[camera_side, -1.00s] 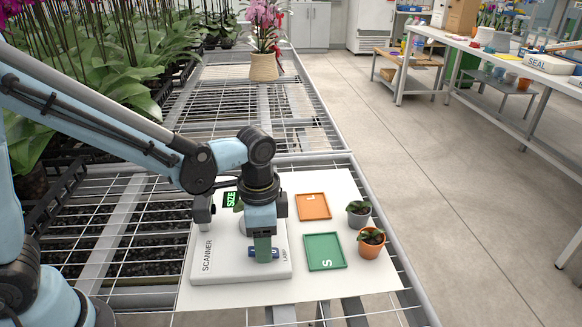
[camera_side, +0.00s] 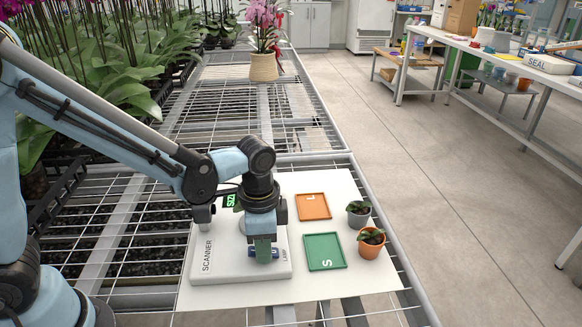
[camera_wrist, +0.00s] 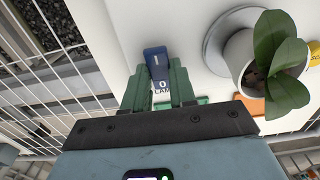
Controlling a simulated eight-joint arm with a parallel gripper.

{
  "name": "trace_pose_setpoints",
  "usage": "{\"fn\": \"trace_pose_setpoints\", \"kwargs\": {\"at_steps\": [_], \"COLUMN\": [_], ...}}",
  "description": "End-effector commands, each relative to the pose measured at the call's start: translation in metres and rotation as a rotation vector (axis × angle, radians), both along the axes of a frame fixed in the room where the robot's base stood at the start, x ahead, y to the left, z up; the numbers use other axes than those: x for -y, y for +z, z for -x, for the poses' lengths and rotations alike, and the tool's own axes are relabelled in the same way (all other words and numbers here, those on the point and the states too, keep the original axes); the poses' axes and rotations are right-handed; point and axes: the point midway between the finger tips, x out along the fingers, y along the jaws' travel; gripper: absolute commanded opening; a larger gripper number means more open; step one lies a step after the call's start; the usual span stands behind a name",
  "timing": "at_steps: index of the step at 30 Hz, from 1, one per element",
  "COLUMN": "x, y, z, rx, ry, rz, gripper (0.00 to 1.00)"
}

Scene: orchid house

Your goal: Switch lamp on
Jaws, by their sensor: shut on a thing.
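The lamp switch is a blue rocker marked I and O, with a partly hidden label below it. It shows in the wrist view (camera_wrist: 156,60) and as a blue edge in the side view (camera_side: 252,252), on the white scanner base (camera_side: 215,274). My gripper (camera_side: 263,250) points down over it. In the wrist view the green fingers of my gripper (camera_wrist: 158,86) flank the switch, shut on it. The fingers hide much of it in the side view. Which way the rocker is tipped I cannot tell.
A potted plant (camera_wrist: 280,60) stands on a round grey plate close beside the switch. A green SIZE display (camera_side: 230,200) is behind. Orange tray (camera_side: 313,206), green tray (camera_side: 324,252) and two small potted plants (camera_side: 359,214) (camera_side: 371,242) lie to the right.

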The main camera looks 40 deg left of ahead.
Motion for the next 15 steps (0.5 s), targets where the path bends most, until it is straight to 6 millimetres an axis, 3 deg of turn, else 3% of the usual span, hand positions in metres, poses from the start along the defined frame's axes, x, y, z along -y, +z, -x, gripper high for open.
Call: {"fn": "trace_pose_setpoints", "kwargs": {"at_steps": [14, 15], "x": [-0.0021, -0.0021], "y": [0.0002, 0.0002], "z": [0.0019, 0.0019], "rx": [0.075, 0.075], "ry": [0.0, 0.0], "rz": [0.075, 0.075], "gripper": [0.0, 0.27]}}
